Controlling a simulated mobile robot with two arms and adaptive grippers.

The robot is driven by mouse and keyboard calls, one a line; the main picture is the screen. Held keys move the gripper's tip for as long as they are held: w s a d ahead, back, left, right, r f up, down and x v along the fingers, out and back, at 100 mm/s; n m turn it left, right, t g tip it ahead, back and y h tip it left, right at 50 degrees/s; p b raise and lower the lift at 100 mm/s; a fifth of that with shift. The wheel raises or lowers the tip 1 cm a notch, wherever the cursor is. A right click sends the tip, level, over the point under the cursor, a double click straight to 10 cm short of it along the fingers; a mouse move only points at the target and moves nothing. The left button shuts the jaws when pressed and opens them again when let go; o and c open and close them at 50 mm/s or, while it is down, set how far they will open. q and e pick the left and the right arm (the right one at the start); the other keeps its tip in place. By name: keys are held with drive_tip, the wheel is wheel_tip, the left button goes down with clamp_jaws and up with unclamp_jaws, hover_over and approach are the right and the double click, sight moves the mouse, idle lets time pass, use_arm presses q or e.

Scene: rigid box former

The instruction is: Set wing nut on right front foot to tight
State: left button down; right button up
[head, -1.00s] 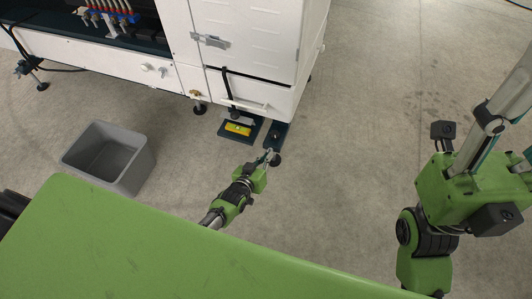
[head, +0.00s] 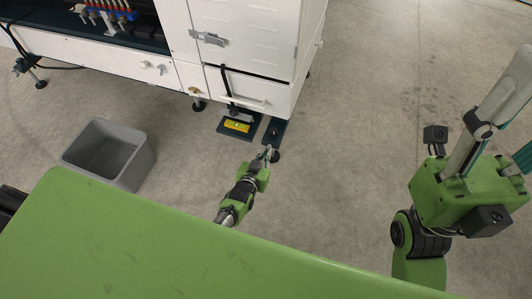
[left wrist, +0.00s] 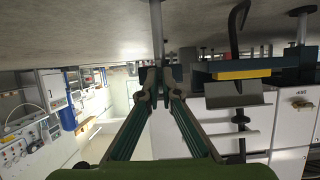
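The right front foot shows in the head view as a dark round pad (head: 275,156) under a dark bracket arm (head: 276,131) at the machine's front corner. In the left wrist view, which is upside down, a grey foot spindle (left wrist: 156,25) runs from the floor to between my fingertips. My left gripper (head: 268,154) is at this foot; its two fingers (left wrist: 161,88) are apart, on either side of the spindle line. The wing nut is too small and dark to make out clearly, and contact with it cannot be told.
A plate beside the foot carries a yellow block (head: 237,126); this yellow piece (left wrist: 242,75) is close right of the fingers in the wrist view. The white machine cabinet (head: 250,45) rises behind. A grey bin (head: 108,153) stands at left. The floor to the right is clear.

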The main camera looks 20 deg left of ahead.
use_arm(q)
drive_tip(key=c, duration=2.3)
unclamp_jaws()
drive_tip(key=shift+w, duration=0.1)
drive_tip(key=v, duration=1.2)
